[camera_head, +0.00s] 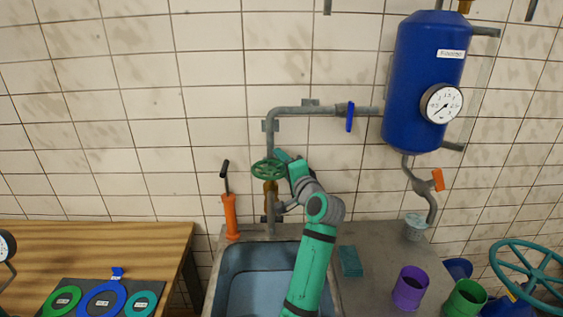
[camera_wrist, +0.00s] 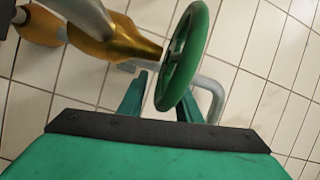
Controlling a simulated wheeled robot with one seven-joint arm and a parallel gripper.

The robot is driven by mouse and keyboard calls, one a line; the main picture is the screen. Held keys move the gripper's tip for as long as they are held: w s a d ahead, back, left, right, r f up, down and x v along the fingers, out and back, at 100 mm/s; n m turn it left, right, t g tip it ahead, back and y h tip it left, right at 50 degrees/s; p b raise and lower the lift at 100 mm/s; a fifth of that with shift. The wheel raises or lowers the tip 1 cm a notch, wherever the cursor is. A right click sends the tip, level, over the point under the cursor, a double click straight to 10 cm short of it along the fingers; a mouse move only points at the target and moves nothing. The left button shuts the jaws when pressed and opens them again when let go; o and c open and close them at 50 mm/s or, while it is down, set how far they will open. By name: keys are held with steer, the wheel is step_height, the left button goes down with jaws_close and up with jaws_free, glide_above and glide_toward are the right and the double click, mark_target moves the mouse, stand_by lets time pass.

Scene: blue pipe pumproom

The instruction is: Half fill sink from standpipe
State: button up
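The sink (camera_head: 232,268) is a blue-grey basin in a grey counter, partly hidden by my arm. I cannot tell whether there is water in it. The standpipe (camera_head: 270,215) rises behind it, with a brass valve body and a green handwheel (camera_head: 267,169). The wheel shows edge-on in the wrist view (camera_wrist: 183,57), beside the brass body (camera_wrist: 120,38). My gripper (camera_head: 284,158) is at the wheel's right side. In the wrist view its fingers (camera_wrist: 160,98) are apart, with the wheel's rim between them and a gap at the left finger. The right finger is partly hidden.
A pipe with a blue lever (camera_head: 350,117) joins the blue tank (camera_head: 420,70) with its gauge (camera_head: 441,104). An orange-handled valve (camera_head: 437,180) hangs below. An orange hand pump (camera_head: 231,215) stands left of the standpipe. Purple (camera_head: 410,288) and green (camera_head: 465,299) cups are at right.

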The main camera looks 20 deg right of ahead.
steer(key=shift+w, duration=0.15)
steer(key=shift+c, duration=0.7)
jaws_close()
steer(key=shift+w+a+n+g+y, duration=0.25)
steer(key=shift+n+y, duration=0.3)
steer(key=shift+y, duration=0.3)
steer(key=shift+w+a+n+g+y, duration=0.1)
steer(key=shift+n+g+y, duration=0.1)
steer(key=shift+n+y, duration=0.5)
steer(key=shift+w+a+n+g+y, duration=0.25)
steer(key=shift+n+y, duration=0.2)
steer(key=shift+y, duration=0.5)
steer(key=shift+f, duration=0.1)
steer(key=shift+s, duration=0.1)
steer(key=shift+o, duration=0.7)
jaws_free()
